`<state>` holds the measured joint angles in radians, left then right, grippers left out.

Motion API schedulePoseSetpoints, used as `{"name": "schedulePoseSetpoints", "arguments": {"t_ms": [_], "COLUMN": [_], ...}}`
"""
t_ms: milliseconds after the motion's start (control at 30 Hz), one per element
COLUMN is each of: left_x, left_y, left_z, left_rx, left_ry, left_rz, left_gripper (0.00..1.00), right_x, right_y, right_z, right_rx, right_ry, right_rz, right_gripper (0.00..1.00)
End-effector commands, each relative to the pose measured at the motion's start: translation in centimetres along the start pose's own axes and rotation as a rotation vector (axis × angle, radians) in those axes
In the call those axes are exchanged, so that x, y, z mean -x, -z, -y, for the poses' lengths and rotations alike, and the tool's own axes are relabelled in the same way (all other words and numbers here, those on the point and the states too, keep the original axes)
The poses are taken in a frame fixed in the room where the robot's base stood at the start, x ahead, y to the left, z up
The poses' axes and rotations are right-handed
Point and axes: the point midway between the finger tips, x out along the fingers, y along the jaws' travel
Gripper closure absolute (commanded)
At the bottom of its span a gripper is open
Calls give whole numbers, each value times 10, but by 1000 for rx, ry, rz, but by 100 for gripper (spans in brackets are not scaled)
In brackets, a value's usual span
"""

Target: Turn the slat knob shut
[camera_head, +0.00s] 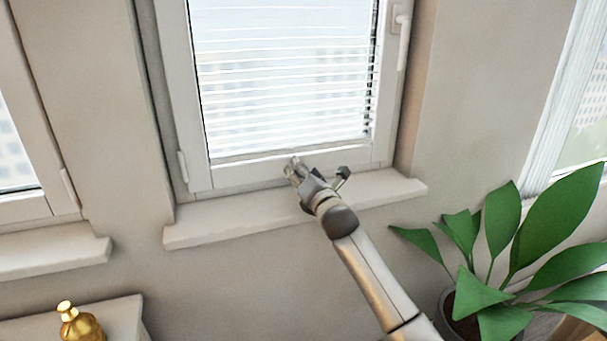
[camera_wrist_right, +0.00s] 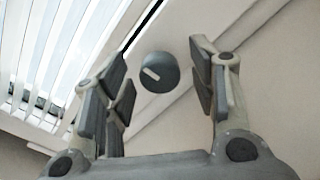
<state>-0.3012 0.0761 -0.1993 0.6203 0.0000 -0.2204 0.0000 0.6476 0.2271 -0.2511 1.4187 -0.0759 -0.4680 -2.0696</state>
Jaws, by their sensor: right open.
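The slat knob (camera_wrist_right: 159,73) is a dark grey round knob with a pale mark, on the lower window frame. In the right wrist view it sits between the two open fingers of my right gripper (camera_wrist_right: 162,85), with gaps on both sides. In the head view my right gripper (camera_head: 295,168) reaches the bottom of the window frame, and the knob is hidden behind it. The window's slats (camera_head: 285,85) show as pale horizontal strips with gaps between them; they also show in the right wrist view (camera_wrist_right: 60,50). My left gripper does not show.
A window sill (camera_head: 240,222) lies just below my right gripper. A white window handle (camera_head: 402,40) is at the upper right. A potted plant (camera_head: 505,255) stands right of my right arm. A gold bottle (camera_head: 80,325) stands at the lower left.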

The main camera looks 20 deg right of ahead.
Motion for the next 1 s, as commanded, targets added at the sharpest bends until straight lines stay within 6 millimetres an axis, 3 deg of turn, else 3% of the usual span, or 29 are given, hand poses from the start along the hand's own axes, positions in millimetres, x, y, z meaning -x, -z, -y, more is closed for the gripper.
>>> {"name": "schedulePoseSetpoints", "arguments": {"t_ms": [67,400,733,1000], "left_x": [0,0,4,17], "left_y": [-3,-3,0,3], "left_z": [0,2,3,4], "left_rx": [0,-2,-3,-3], "left_ry": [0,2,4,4], "left_rz": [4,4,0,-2], "left_gripper": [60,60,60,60], "right_x": [0,0,0,0], "right_y": [0,0,-1,-2], "right_z": [0,0,0,-1], "right_rx": [0,0,-45,-216], "right_ry": [0,0,0,1], "right_rz": [0,0,0,-1], "right_gripper": [50,94,94,94]}}
